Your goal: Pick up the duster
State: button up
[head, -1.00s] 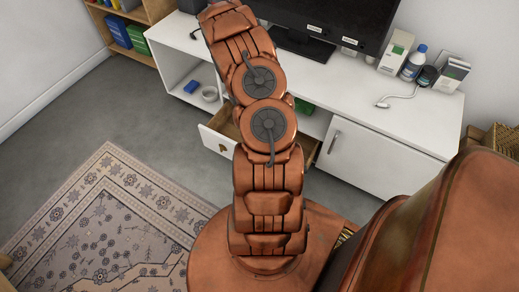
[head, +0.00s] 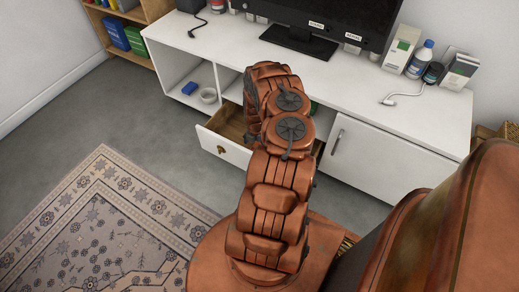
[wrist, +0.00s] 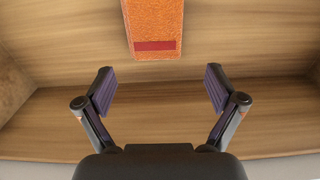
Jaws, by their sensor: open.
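An orange block-like thing with a dark red band (wrist: 154,25), which may be the duster, lies on a wooden surface at the top middle of the wrist view. Its upper end is cut off by the picture edge. My gripper (wrist: 160,88) is open and empty, with its two fingers spread apart below the orange thing in the picture. In the head view my arm reaches down at the open drawer (head: 227,148) of the white cabinet. My gripper and the orange thing are hidden there behind the arm.
The white cabinet (head: 375,160) carries a monitor (head: 325,20), boxes and bottles on top. An open shelf beside the drawer holds a blue item (head: 189,88) and a white roll (head: 208,95). A patterned rug (head: 100,220) covers the floor at left, with bare floor beyond it.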

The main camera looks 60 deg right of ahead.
jog(key=f, duration=0.2)
jog(key=f+b, duration=0.2)
jog(key=f, duration=0.1)
jog(key=shift+w+d+f, duration=0.2)
jog(key=shift+d+f, duration=0.1)
jog(key=c, duration=1.2)
jog(key=shift+r, duration=0.1)
